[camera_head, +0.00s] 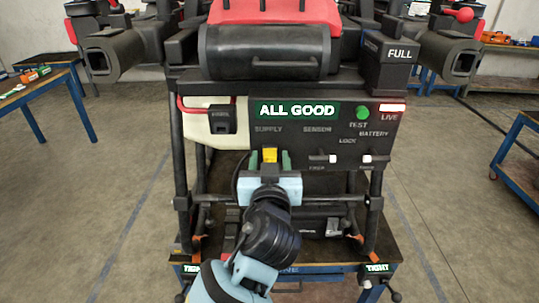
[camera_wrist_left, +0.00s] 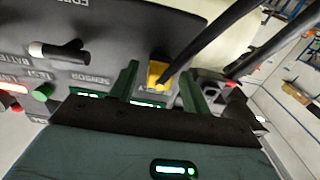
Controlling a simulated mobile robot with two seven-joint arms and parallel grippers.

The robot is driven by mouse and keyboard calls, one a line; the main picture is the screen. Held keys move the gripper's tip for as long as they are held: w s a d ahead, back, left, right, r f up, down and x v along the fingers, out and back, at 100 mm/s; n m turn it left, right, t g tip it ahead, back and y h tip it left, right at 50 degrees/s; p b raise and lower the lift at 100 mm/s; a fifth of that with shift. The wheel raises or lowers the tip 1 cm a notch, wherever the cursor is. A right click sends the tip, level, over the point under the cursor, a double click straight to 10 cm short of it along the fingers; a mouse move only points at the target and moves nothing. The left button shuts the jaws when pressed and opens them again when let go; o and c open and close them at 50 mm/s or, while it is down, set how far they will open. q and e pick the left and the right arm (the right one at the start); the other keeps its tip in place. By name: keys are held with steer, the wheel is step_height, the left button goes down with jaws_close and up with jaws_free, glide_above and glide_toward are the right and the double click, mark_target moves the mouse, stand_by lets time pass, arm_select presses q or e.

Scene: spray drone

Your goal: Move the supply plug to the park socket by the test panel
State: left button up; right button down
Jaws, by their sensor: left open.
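The yellow supply plug (camera_head: 270,155) sits at the panel under the SUPPLY label. It also shows in the left wrist view (camera_wrist_left: 158,74), where a dark cable or rod runs from beside it to the upper right. My left gripper (camera_head: 270,160) is open, with one green finger on each side of the plug; I cannot tell whether either touches it. In the left wrist view the fingers (camera_wrist_left: 161,90) reach toward the panel. The test panel (camera_head: 300,145) carries a green ALL GOOD display (camera_head: 298,111). I cannot identify the park socket for certain. My right gripper is not in view.
A dark box (camera_head: 222,120) with a red cable is on the panel's left. A green TEST button (camera_head: 362,113) and white-tipped levers (camera_head: 333,158) are to the right of the plug. The drone stands on a blue-framed table (camera_head: 400,245).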

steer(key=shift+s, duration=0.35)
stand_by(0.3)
arm_select(q)
jaws_close()
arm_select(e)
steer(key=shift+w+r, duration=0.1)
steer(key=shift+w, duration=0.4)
